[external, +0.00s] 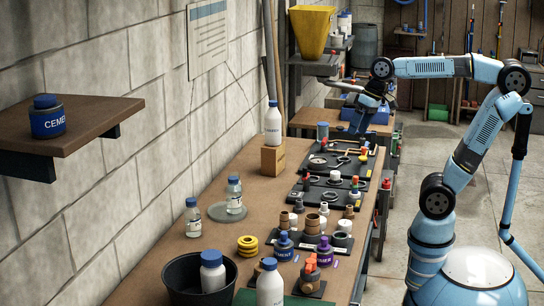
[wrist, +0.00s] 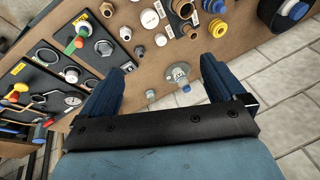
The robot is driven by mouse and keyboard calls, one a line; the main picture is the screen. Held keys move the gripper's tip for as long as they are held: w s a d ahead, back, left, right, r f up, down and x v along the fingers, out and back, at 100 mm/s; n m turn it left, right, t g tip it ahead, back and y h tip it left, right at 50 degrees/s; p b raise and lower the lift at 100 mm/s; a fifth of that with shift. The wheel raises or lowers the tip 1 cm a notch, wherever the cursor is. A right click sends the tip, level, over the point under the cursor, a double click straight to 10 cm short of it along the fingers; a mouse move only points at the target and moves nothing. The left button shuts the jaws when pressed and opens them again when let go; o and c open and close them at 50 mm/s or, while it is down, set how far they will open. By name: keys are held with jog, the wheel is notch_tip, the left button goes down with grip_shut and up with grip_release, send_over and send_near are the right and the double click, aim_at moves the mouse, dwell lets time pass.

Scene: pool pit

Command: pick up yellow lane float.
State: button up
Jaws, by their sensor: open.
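My gripper (external: 366,118) is over the far end of the bench, well away from the float. In the wrist view, my gripper (wrist: 165,67) has its two dark blue fingers spread apart with nothing held between them. A clear blue-capped bottle (wrist: 181,78) shows below, in the gap between the fingers.
A black bucket (external: 199,284) and a white blue-capped bottle (external: 270,286) stand at the near end. Clear bottles (external: 234,195) stand by the wall. Black tool boards (external: 330,182) with fittings line the bench's right side. A wooden shelf (external: 70,124) juts from the wall.

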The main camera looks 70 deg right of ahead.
jog(key=w+a+f+m+g+y, duration=0.1)
jog(key=w+a+m+g+y, duration=0.4)
jog(key=w, duration=1.1)
jog(key=w+a+f+m+g+y, duration=0.1)
jog(key=w+a+m+y, duration=0.65)
jog(key=w, duration=0.85)
jog(key=h, duration=0.1)
send_near(250, 233)
jog(key=shift+m, duration=0.25)
jog(key=x, duration=0.7)
jog(key=shift+s+d+f, duration=0.1)
jog(key=shift+f, duration=0.2)
jog(key=shift+w+x, duration=0.2)
jog(key=shift+x, duration=2.45)
jog(key=shift+c, duration=0.4)
jog(key=c, duration=1)
jog(key=shift+o, duration=0.2)
